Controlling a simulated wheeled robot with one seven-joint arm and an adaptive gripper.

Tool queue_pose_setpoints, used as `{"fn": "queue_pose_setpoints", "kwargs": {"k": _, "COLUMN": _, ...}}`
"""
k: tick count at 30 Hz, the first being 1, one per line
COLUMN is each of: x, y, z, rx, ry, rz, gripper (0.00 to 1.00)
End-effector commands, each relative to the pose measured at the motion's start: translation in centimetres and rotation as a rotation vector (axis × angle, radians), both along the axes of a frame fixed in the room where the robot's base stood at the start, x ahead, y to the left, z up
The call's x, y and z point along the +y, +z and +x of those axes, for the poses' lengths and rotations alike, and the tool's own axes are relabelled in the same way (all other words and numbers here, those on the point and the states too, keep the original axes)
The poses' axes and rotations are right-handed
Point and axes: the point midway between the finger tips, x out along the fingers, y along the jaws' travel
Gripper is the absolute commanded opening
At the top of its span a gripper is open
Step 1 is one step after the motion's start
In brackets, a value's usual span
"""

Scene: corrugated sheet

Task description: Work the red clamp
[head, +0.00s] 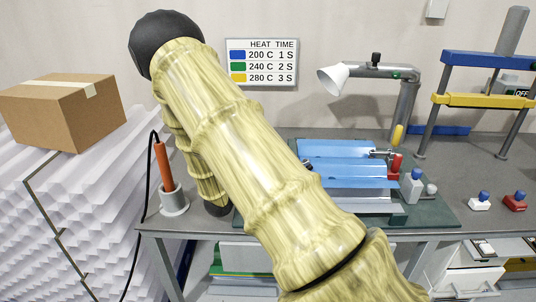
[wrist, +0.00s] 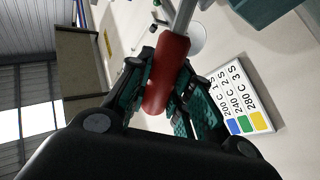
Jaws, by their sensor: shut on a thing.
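In the wrist view my gripper (wrist: 172,92) is shut on a red handle (wrist: 168,68), with dark green finger pads on both sides of it. A grey metal shaft (wrist: 183,18) runs from the handle to the top edge. My large arm crosses the head view's middle and hides my gripper and the left part of the sheets.
A heat-and-time sign (head: 262,63) hangs on the back wall. A white cone-headed lamp (head: 333,80) and a yellow handle (head: 398,134) stand behind the sheets. An orange-handled tool (head: 162,160) sits in a holder at left. Blue-topped (head: 481,201) and red (head: 514,203) button boxes are at right.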

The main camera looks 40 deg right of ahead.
Motion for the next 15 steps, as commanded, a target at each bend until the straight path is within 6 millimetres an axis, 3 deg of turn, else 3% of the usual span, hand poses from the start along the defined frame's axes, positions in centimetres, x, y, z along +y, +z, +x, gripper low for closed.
{"fn": "queue_pose_setpoints", "kwargs": {"k": 14, "x": 0.07, "y": -0.06, "z": 0.14, "rx": 0.012, "ry": 0.001, "rz": -0.013, "gripper": 0.00}}
{"fn": "queue_pose_setpoints", "kwargs": {"k": 15, "x": 0.07, "y": -0.06, "z": 0.14, "rx": 0.012, "ry": 0.001, "rz": -0.013, "gripper": 0.27}}
